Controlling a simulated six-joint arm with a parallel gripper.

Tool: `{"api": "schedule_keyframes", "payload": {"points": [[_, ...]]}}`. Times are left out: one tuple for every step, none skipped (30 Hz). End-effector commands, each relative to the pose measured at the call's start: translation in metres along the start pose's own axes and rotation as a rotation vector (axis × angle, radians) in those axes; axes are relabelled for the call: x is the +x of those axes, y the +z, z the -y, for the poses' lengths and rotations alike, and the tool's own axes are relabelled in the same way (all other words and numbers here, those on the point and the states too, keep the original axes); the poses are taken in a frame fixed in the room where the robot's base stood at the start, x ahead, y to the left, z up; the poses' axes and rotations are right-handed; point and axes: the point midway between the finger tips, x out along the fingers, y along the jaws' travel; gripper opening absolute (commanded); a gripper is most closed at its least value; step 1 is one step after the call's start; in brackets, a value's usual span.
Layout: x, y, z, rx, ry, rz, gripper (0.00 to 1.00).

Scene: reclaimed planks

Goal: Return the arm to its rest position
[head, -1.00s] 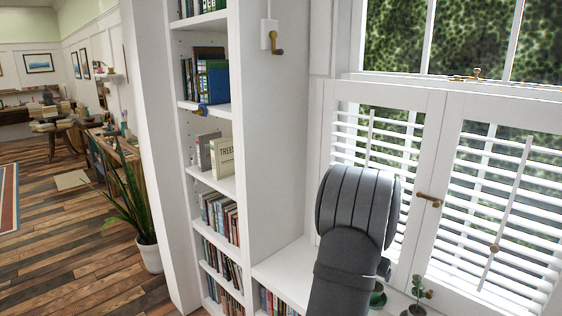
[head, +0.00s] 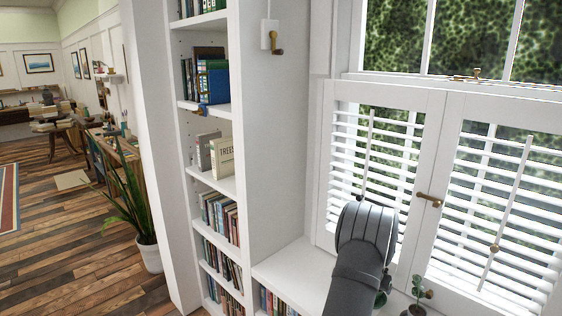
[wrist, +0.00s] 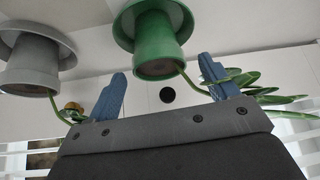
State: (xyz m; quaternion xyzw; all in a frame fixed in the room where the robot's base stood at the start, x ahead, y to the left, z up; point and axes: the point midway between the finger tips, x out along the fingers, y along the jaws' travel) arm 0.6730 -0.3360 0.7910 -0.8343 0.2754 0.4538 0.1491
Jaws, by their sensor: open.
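My gripper (wrist: 161,66) is open in the wrist view, with its two blue fingers apart and nothing held between them. A green pot (wrist: 155,38) with a leafy plant appears upside down just past the fingertips. I cannot tell how far it is from them. A grey pot (wrist: 35,62) appears upside down to its left. In the head view, my dark grey arm rises from the bottom edge in front of the shutters. The gripper itself is hidden there behind the arm.
A white bookcase (head: 270,170) with several books stands left of my arm. White shutters (head: 430,199) and the window are behind it. A small plant (head: 419,287) is close by at the right on the white sill (head: 295,270). Open floor lies far left.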

Motion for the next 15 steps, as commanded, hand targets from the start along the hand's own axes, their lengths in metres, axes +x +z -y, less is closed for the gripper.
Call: {"api": "schedule_keyframes", "payload": {"points": [[0.009,0.001,0.0,0.0,0.0,0.001,0.79],[0.013,0.001,0.0,0.0,0.0,0.002,0.79],[0.019,0.001,0.0,0.0,0.0,0.001,0.79],[0.024,0.001,0.0,0.0,0.0,0.002,0.79],[0.025,-0.001,0.0,0.001,0.0,0.0,0.79],[0.012,-0.009,0.0,0.003,-0.001,-0.004,0.79],[0.006,-0.012,0.0,0.001,-0.001,-0.004,0.79],[0.001,-0.015,0.0,0.002,-0.002,-0.004,0.79],[-0.006,-0.019,0.0,0.002,-0.002,-0.003,0.79],[-0.009,-0.02,-0.005,0.011,0.006,0.001,0.79],[-0.013,-0.021,-0.01,0.024,0.013,0.002,0.79],[-0.019,-0.023,-0.015,0.039,0.022,0.003,0.79],[-0.023,-0.024,-0.02,0.05,0.029,0.004,0.79],[-0.027,-0.025,-0.024,0.062,0.036,0.006,0.79],[-0.033,-0.027,-0.03,0.077,0.045,0.006,0.79]]}}
